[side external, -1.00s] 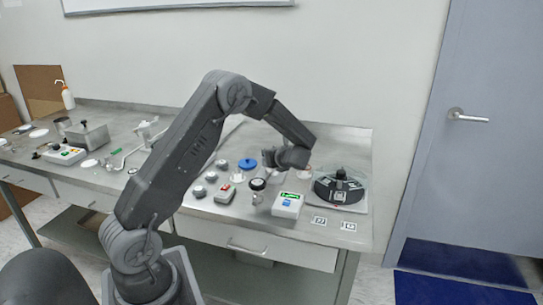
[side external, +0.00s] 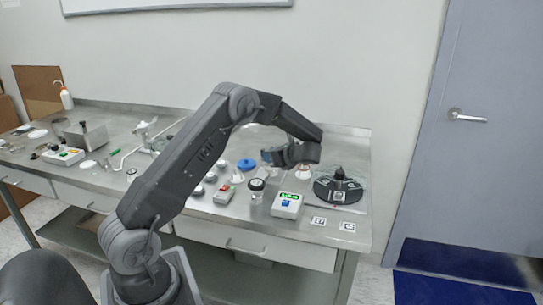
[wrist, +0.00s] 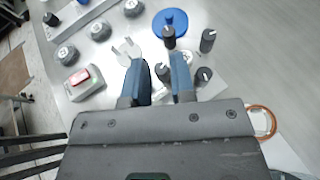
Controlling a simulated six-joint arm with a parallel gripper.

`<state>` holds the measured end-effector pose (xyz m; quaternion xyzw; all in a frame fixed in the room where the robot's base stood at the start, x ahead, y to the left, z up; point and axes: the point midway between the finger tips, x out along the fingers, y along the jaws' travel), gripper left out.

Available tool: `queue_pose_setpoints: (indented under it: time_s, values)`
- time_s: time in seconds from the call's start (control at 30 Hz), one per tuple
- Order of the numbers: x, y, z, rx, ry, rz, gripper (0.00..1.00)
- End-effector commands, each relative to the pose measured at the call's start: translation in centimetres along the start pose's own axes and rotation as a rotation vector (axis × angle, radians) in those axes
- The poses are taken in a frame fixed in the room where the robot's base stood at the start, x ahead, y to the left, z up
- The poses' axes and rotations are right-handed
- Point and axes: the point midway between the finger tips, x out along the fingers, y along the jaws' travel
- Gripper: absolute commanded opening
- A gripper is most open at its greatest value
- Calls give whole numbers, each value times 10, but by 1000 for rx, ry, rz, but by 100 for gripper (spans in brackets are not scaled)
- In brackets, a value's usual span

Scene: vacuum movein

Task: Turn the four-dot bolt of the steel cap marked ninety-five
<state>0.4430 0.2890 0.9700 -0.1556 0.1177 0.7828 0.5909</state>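My gripper (side external: 266,157) hangs above the bench, left of the black-lidded round chamber (side external: 338,187). In the wrist view my gripper (wrist: 158,72) has its two blue-grey fingers apart. No ninety-five mark or four-dot bolt can be read, so I cannot tell which cap is meant.
A blue disc (wrist: 172,20) lies beyond the fingers with dark knobs near it. A red-switch box (wrist: 84,80) stands at the left. A white box with a green display (side external: 287,204) and tag cards (side external: 318,221) sit near the front edge.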

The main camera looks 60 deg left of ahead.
Motion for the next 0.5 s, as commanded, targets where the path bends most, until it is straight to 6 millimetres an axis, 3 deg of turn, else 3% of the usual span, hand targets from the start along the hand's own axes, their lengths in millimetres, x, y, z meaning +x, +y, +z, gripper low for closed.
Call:
queue_pose_setpoints:
  time_s: [0.17,0.5]
  values:
    - [0,0,0,0,0,-1,41]
    - [-6,0,0,0,0,-2,41]
